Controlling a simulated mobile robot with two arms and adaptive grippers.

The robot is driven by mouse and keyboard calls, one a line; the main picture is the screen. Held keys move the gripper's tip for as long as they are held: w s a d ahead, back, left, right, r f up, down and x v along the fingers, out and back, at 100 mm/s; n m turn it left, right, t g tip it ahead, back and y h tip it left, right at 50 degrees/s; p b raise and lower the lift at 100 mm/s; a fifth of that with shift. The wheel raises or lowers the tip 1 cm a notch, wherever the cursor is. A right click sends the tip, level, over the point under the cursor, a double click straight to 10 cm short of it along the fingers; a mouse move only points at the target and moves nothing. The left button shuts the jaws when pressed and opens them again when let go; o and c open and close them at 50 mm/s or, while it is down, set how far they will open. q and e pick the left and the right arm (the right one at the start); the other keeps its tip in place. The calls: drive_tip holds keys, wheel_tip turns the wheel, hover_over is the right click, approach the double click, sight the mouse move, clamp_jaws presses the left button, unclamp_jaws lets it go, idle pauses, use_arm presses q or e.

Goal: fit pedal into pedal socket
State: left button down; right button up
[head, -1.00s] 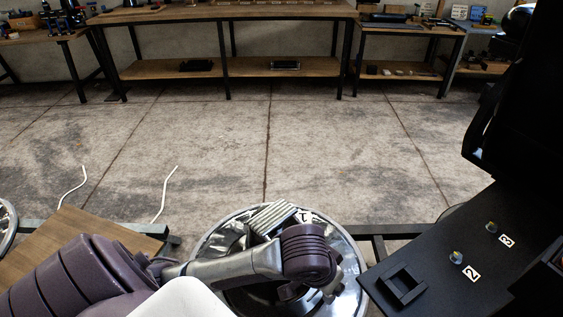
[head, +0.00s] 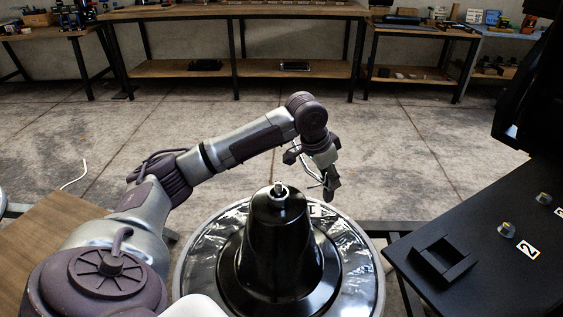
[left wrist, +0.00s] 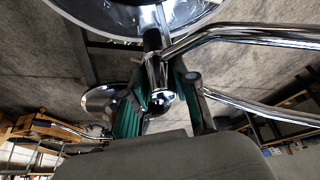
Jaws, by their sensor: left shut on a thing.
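In the head view my left gripper (head: 328,190) hangs above the right side of the chair base, to the right of the black cone's top. In the left wrist view its green-padded fingers are shut on a shiny chrome part with a black end, which I take to be the pedal (left wrist: 158,75). Bent chrome tubes run right from beside it; whether they are joined to it is unclear. In the head view the pedal is small and hard to make out. The black cone (head: 272,245) stands upright with a small metal tip. I cannot tell where the pedal socket is. My right gripper is out of view.
A round chrome base (head: 360,285) surrounds the cone. A black panel (head: 480,230) at the right bears a square frame (head: 442,260) and number labels. A wooden top (head: 50,240) is at left. Benches (head: 235,68) stand at the back; the floor between is clear.

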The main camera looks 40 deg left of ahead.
sight(303, 158)
use_arm(q)
drive_tip(key=w+a+f+m, duration=0.1)
drive_tip(key=a+f+m, duration=0.1)
drive_tip(key=a, duration=0.7)
drive_tip(key=w+a+f+m+g+h, duration=0.1)
drive_tip(key=a+f+m, duration=0.1)
drive_tip(key=a, duration=0.7)
drive_tip(key=shift+w+a+f+m, duration=0.15)
drive_tip(key=shift+a+f+m, duration=0.15)
drive_tip(key=shift+m, duration=0.5)
